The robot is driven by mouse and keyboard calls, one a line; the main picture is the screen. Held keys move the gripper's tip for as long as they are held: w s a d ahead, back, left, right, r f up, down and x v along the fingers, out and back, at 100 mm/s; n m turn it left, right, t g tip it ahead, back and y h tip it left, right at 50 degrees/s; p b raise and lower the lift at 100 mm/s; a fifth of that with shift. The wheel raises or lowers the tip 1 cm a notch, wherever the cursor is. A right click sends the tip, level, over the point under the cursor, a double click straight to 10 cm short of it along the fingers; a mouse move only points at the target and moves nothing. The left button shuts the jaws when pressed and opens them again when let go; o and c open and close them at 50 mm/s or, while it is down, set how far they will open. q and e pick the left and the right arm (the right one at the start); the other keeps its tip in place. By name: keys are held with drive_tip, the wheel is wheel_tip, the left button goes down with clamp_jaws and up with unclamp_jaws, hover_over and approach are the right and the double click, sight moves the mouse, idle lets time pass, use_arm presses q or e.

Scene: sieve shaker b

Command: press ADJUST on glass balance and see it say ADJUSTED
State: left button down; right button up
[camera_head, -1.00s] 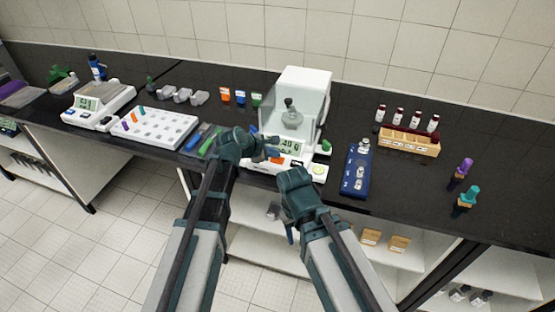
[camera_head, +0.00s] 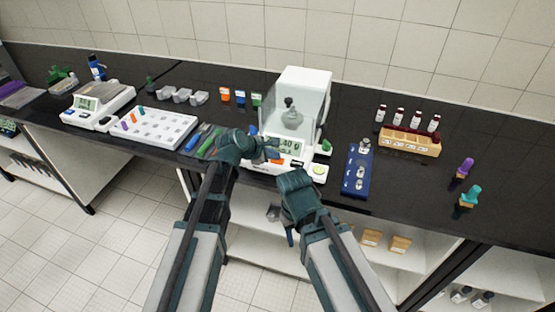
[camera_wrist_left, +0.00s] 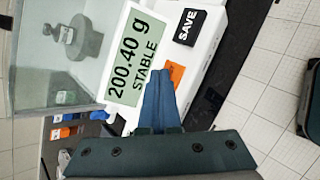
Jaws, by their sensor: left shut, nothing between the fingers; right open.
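The glass balance (camera_head: 308,98) stands at the counter's front edge, with a grey weight (camera_head: 291,116) inside its glass chamber. In the left wrist view its display (camera_wrist_left: 132,62) reads "200.40 g STABLE". A black SAVE button (camera_wrist_left: 189,26) lies beside the display. An orange button (camera_wrist_left: 176,73) is partly covered by my left fingers, and its label is not readable. My left gripper (camera_wrist_left: 158,76) is shut and empty, its blue fingertips over the front panel at the orange button; I cannot tell whether they touch. My right gripper (camera_head: 289,234) hangs open in front of the counter, low and partly hidden.
A white rack (camera_head: 158,127) and a second balance (camera_head: 98,101) stand on the left. A blue weight case (camera_head: 357,172) lies just right of the glass balance, with a wooden vial box (camera_head: 410,142) behind it. Coloured tools lie left of my left gripper. The counter's right front is mostly clear.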

sight(275, 161)
use_arm(q)
drive_tip(key=shift+r+p, duration=0.9)
wheel_tip(275, 161, up, 5)
drive_tip(key=p, duration=0.5)
idle(0.7)
